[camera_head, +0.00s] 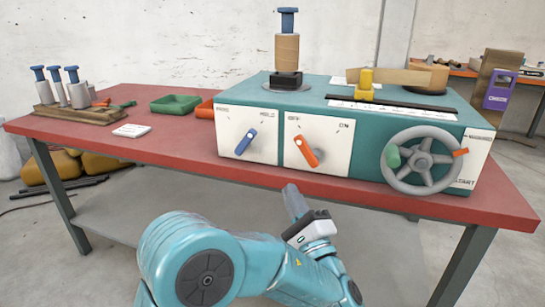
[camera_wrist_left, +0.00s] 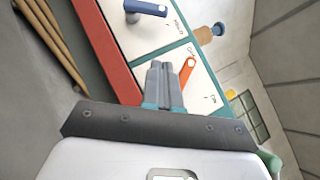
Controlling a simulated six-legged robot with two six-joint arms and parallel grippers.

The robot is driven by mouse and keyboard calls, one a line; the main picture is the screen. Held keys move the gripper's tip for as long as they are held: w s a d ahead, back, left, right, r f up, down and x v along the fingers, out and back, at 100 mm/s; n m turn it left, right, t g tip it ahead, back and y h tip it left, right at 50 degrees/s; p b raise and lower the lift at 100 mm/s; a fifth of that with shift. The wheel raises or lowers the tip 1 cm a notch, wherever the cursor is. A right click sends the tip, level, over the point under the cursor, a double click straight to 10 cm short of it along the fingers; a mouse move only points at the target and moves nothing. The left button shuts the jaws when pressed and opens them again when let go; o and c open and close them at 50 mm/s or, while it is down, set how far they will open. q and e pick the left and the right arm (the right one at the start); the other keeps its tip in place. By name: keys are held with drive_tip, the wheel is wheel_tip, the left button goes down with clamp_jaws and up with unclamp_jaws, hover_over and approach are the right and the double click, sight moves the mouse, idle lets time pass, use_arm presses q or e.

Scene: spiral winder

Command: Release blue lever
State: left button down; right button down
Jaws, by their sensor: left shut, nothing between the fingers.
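The blue lever (camera_head: 245,142) is on a white panel on the front of the teal winder box (camera_head: 190,110). It tilts up to the right, towards the side with the label that seems to read HOLD. It also shows at the top of the left wrist view (camera_wrist_left: 146,8). My left gripper (camera_head: 290,190) is shut and empty, below and right of the blue lever and apart from it. In the left wrist view its closed fingers (camera_wrist_left: 160,68) point at the front of the box, near the orange lever (camera_wrist_left: 187,70). My right gripper is not in view.
The orange lever in the head view (camera_head: 306,151) sits just right of the blue one. A grey handwheel (camera_head: 421,187) projects farther right. The red table's front edge (camera_head: 190,160) runs below the box. Green trays (camera_head: 175,104) and a spool rack (camera_head: 80,115) stand left.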

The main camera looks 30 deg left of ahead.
use_arm(q)
drive_tip(key=shift+a, duration=0.25)
drive_tip(key=b, duration=0.2)
approach(245, 142)
drive_tip(key=shift+w+a+r, duration=1.15)
drive_tip(key=shift+w+r, duration=0.8)
drive_tip(key=shift+w, duration=0.6)
